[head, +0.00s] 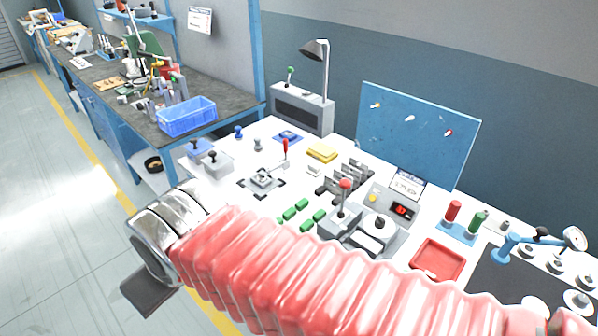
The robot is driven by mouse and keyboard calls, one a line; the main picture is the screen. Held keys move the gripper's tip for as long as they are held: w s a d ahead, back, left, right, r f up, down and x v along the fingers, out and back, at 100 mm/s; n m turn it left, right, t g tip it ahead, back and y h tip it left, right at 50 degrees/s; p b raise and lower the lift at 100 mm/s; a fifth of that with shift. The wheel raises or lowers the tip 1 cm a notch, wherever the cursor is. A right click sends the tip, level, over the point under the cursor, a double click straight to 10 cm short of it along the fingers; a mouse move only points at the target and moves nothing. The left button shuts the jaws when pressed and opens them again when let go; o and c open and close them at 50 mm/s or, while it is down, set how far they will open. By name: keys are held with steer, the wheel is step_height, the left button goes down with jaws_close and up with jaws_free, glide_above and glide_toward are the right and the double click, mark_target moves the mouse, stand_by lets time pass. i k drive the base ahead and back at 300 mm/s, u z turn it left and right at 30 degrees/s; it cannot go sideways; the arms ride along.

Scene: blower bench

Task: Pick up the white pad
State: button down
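A small white block (314,170), which looks like the white pad, lies on the white bench top in front of a yellow pad (322,153). My gripper (147,292) shows only as a dark piece below the metal wrist at the lower left, beyond the bench's left front edge. It is well apart from the white block. Its fingers are mostly hidden, and I cannot see whether it holds anything.
My red bellows-covered arm crosses the front and hides the near bench. A blue pegboard (415,140) and lamp (316,50) rise behind.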

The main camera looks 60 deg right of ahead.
mark_target(313, 169)
steer(key=u, duration=0.3)
steer(key=i, duration=1.7)
steer(key=z, duration=2.65)
